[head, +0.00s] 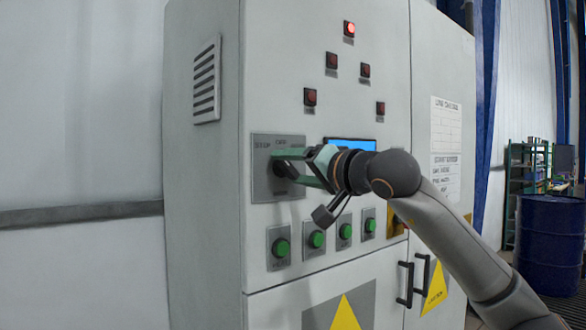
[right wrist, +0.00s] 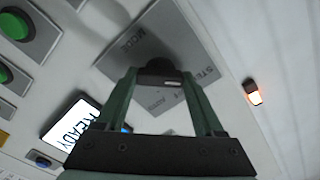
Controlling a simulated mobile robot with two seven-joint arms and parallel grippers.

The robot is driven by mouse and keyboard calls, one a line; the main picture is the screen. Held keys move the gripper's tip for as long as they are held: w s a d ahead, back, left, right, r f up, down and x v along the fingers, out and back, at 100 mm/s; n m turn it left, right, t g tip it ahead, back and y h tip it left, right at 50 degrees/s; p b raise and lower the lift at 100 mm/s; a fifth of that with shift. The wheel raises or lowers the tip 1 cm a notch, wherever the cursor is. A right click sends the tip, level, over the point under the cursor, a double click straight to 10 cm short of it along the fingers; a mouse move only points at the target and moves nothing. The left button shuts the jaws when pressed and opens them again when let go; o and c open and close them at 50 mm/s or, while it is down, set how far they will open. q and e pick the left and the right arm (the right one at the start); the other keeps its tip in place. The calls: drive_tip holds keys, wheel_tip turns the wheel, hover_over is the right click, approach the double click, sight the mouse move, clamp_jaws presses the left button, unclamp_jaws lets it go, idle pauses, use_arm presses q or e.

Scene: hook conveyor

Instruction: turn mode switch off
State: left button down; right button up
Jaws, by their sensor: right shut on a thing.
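The mode switch is a dark round knob on a grey plate (head: 264,190) on the cabinet front, at the left in the head view. My right gripper (head: 290,165) reaches in from the right and is shut on the knob, one green finger above and one below it. In the right wrist view the dark knob (right wrist: 160,73) sits between the tips of my right gripper (right wrist: 162,88), with a white mark on its edge. The plate reads MODE, STEP and AUTO there. Which position the mark points to is hard to tell. My left gripper is not in view.
A row of green buttons (head: 317,239) runs below the plate, and a lit blue screen (head: 352,144) is behind my wrist. Red lamps sit above; the top one (head: 349,29) is lit. Black door handles (head: 408,284) stick out lower right. A blue drum (head: 548,245) stands far right.

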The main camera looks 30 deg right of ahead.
drive_tip(key=shift+f, duration=0.1)
drive_tip(key=m+b, duration=0.1)
drive_tip(key=m, duration=0.7)
drive_tip(key=shift+m+b, duration=0.3)
drive_tip(key=shift+b, duration=0.05)
idle(0.5)
drive_tip(key=o, duration=1.4)
